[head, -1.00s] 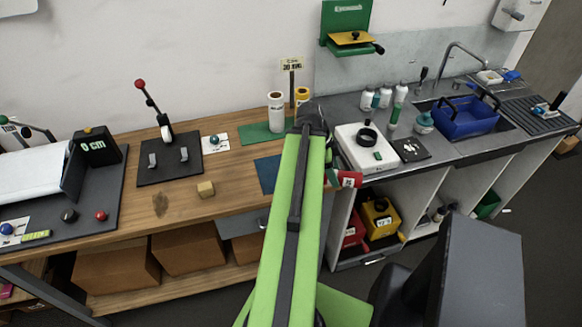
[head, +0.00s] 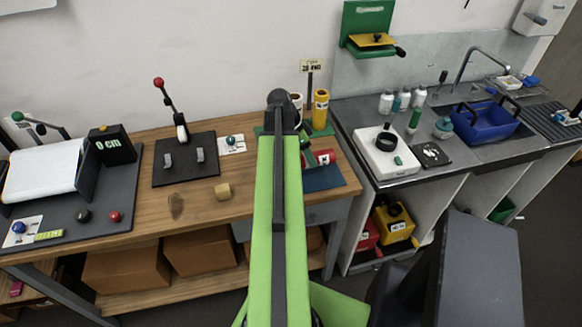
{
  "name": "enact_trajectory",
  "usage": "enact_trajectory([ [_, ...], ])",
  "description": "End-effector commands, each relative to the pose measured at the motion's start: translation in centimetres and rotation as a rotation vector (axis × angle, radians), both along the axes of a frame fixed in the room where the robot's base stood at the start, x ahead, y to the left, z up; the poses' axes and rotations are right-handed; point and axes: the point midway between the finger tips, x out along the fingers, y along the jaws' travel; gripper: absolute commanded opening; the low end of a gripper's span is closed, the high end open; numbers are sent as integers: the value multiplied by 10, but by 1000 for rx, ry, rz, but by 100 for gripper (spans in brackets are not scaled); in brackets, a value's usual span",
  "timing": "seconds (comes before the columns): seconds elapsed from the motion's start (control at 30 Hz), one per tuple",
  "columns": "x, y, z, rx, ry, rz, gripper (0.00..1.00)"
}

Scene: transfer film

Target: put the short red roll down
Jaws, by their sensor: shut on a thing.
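The short red roll (head: 325,157) shows just right of the end of my green arm, lying sideways with a pale end facing right. My gripper (head: 305,146) is shut on it; the fingers are mostly hidden behind the arm. The roll appears over or at the back of the dark blue mat (head: 325,180) at the right end of the wooden bench. I cannot tell whether it touches the mat.
A yellow roll (head: 320,110) and a white roll (head: 296,100) stand on the green mat (head: 328,129) behind, under a small sign (head: 312,66). A white scale (head: 388,151) is on the grey counter to the right. The wooden bench (head: 230,205) has free room left of my arm.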

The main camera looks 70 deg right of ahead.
Motion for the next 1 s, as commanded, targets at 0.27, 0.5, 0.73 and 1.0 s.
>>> enact_trajectory([
  [0.27,5,-5,-16,0,1,3,0],
  [0.5,6,-4,-50,0,1,4,0],
  [0.73,9,-3,-45,0,0,11,0],
  [1.0,9,-3,-48,0,0,11,69],
])
